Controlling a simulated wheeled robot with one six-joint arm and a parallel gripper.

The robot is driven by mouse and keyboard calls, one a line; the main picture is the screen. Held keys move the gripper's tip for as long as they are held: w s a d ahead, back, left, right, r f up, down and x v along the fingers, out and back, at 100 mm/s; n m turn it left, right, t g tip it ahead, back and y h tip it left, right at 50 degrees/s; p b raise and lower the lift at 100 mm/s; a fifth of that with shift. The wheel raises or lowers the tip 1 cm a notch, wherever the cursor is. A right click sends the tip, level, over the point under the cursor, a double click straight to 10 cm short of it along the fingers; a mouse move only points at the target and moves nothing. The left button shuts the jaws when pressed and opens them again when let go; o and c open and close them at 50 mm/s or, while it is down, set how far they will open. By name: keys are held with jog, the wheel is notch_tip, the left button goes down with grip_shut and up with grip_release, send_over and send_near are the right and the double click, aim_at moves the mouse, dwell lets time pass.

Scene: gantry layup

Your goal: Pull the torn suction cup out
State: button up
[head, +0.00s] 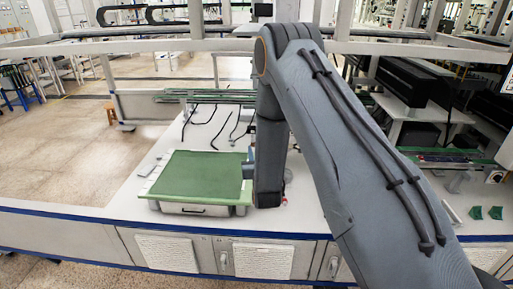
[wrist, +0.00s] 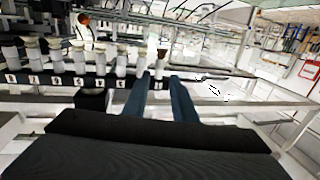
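In the wrist view a row of pale suction cups (wrist: 78,60) on white stems stands along a dark bar (wrist: 60,97) with small white labels. My gripper (wrist: 161,80) reaches toward the right end of this row, its two blue-grey fingers apart. A white-stemmed cup with a darker top (wrist: 160,68) shows between the fingertips, with a gap visible beside it; I cannot tell whether it is touched. A tear is too small to make out on any cup. In the head view my arm hides the cup row and most of the gripper.
In the head view a green mat (head: 199,172) lies on a low case on the white bench (head: 110,197). Dark cables (head: 212,122) lie behind it. Small green pieces (head: 476,212) sit at the right. A pale gantry beam (head: 130,48) crosses above the bench.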

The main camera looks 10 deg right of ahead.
aim_at(253, 138)
jog(key=w, duration=0.2)
jog(key=w+p, duration=0.1)
jog(key=w, duration=0.2)
jog(key=w+p, duration=0.1)
jog(key=w, duration=0.1)
jog(key=shift+w+d+r, duration=0.1)
jog(key=shift+w+d, duration=0.25)
grip_shut()
